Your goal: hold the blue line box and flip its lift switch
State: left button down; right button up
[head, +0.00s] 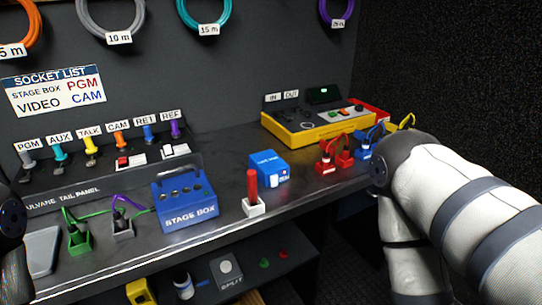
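The blue line box (269,168) is a small blue block standing on the dark bench, right of the larger blue stage box (187,207). It has pale lettering on top and a small white part low on its front. I cannot make out which way its lift switch is set. Nothing of mine touches the box. My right arm fills the right side of the picture, and its gripper is out of sight. Only a dark, pale-edged part of my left arm shows at the left edge; its gripper is out of sight too.
A red post in a white base (253,195) stands just in front of the line box. A lower shelf holds a yellow item (140,292) and a blue-white bottle (184,285).

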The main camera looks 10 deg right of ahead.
aim_at(273, 178)
jog(key=i+l+u, duration=0.15)
jog(key=l, duration=0.3)
jog(key=i+l+u, duration=0.2)
jog(key=l, duration=0.3)
jog(key=l+u, duration=0.15)
jog(key=l, duration=0.35)
jog(key=k, duration=0.15)
jog(key=i, duration=0.35)
